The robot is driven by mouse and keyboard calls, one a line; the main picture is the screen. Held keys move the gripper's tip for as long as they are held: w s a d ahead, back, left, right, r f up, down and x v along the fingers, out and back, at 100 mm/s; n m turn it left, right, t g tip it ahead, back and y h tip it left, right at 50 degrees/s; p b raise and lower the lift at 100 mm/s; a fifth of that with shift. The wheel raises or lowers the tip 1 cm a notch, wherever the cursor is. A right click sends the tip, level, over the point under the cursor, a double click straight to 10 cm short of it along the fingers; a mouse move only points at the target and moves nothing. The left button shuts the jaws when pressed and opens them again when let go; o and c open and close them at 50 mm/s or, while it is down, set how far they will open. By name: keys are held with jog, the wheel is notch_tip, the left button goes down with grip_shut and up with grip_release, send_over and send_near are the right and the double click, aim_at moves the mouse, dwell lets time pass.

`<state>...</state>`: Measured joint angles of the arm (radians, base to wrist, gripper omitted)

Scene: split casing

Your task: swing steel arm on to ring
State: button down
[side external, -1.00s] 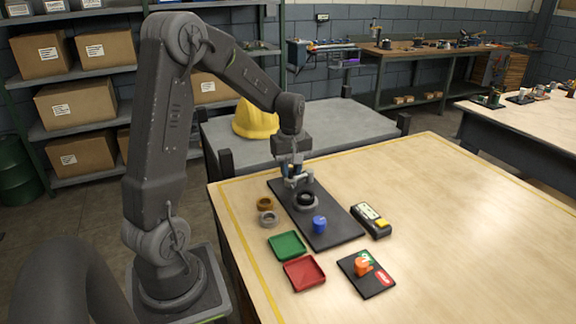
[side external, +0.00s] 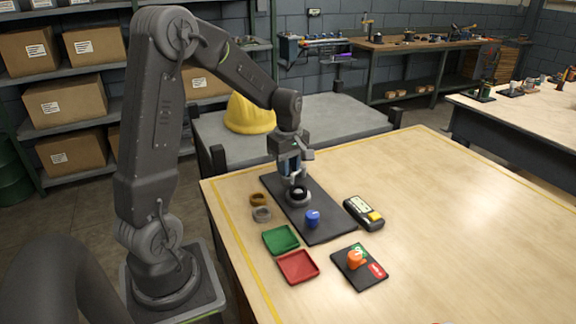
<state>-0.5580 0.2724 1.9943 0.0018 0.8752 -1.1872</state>
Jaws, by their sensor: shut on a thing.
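A grey ring with a dark centre (side external: 298,202) sits on the black mat (side external: 334,229). My gripper (side external: 293,182) points down just above and behind the ring, with its jaws shut on a small grey piece that looks like the steel arm. The jaws hide most of the steel arm. I cannot tell whether it touches the ring.
A blue knob (side external: 313,218) stands on the mat. Brown (side external: 257,199) and grey (side external: 262,214) rings lie left of it. Green (side external: 280,239) and red (side external: 298,266) trays, a black device (side external: 364,213) and a plate with an orange part (side external: 355,259) are nearby. The table's right side is clear.

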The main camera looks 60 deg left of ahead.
jog(key=c, duration=0.9)
grip_release()
jog(key=shift+r, duration=0.1)
notch_tip(320, 180, up, 14)
jog(key=shift+f, duration=0.15)
jog(key=s+d+m+t, duration=0.2)
jog(key=s+d+m, duration=0.2)
jog(key=d+m, duration=0.2)
jog(key=s+d+m+t, duration=0.1)
jog(key=s+d+m, duration=0.4)
jog(key=d+m, duration=0.2)
jog(key=s+d+f+m+t, duration=0.1)
jog(key=s+d+m+t, duration=0.1)
jog(key=s+d+m, duration=0.3)
jog(key=shift+s+d+f+m+t, duration=0.1)
jog(key=shift+d+m+t, duration=0.2)
jog(key=shift+d+m, duration=0.9)
